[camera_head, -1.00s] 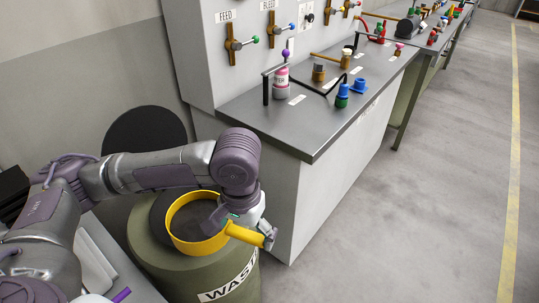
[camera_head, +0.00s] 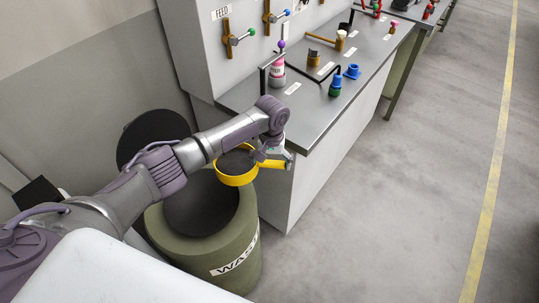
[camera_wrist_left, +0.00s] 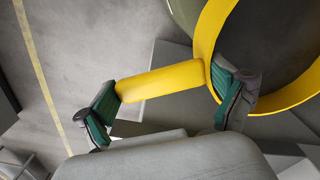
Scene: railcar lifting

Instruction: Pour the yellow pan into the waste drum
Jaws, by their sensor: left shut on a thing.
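The yellow pan (camera_head: 237,180) is a round, shallow pan with a straight handle and dark contents. It is held about level above the back right rim of the waste drum (camera_head: 238,245). The drum is olive green, with a label on its front and an open dark mouth. My left gripper (camera_head: 272,160) is shut on the pan's handle. In the left wrist view the gripper's green fingers (camera_wrist_left: 165,98) are at the yellow handle (camera_wrist_left: 160,82), and the pan's rim (camera_wrist_left: 290,104) is at the upper right. My right gripper is not in view.
A black round lid (camera_head: 150,132) stands behind the drum by the wall. A bench (camera_head: 320,112) with bottles and fittings stands to the right of the drum, close to the pan. The floor (camera_head: 400,210) to the right is clear.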

